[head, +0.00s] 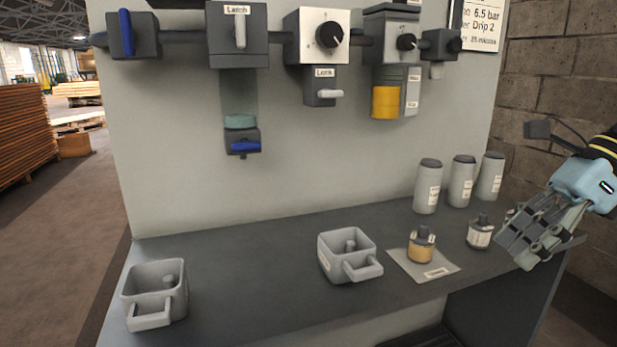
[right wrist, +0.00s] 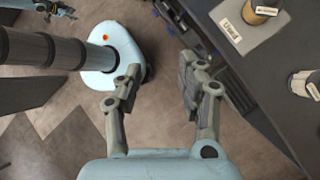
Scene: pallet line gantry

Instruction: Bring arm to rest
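My right gripper (head: 527,238) hangs at the right end of the grey bench in the head view, with its fingers pointing down and left. In the right wrist view (right wrist: 159,82) its two fingers stand apart with nothing between them, above the floor beside the bench edge. My left gripper is outside the head view. A small jointed part at the top left of the right wrist view (right wrist: 55,10) looks like it, but it is cut off and too small to read.
The bench (head: 255,265) carries two grey handled cups (head: 152,298) (head: 338,268), an amber-bodied piece (head: 421,248) on a labelled plate (head: 425,270), a white-labelled piece (head: 479,234) near my right gripper, and three grey canisters (head: 461,183). Valves and a dial (head: 318,35) line the panel above.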

